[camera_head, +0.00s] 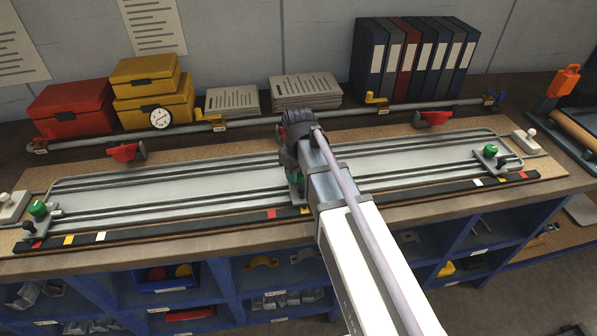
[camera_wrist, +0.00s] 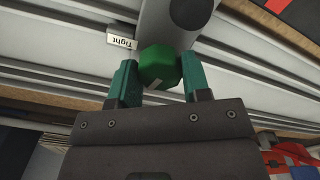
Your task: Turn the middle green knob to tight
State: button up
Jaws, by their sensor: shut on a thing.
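The middle green knob (camera_wrist: 158,65) sits between the two teal fingers of my gripper (camera_wrist: 160,70) in the wrist view. My gripper is shut on it, one finger on each side. A pale pointer mark shows on the knob's near edge, toward my gripper's body. In the head view my gripper (camera_head: 294,178) is at the middle of the long metal rail plate (camera_head: 150,190), and my arm hides most of that knob.
Other green knobs are at the plate's left end (camera_head: 38,208) and right end (camera_head: 490,150). Red clamps (camera_head: 124,152) (camera_head: 433,118) and a grey rod (camera_head: 250,121) lie behind the plate. Yellow boxes (camera_head: 150,95) and binders (camera_head: 415,60) stand at the back.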

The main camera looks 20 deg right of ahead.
jog(key=m, duration=1.1)
jog(key=shift+m, duration=1.9)
jog(key=o, duration=0.9)
notch_tip(320, 180, up, 11)
jog(key=p, duration=1)
jog(key=shift+f+p, duration=0.1)
jog(key=shift+p, duration=0.3)
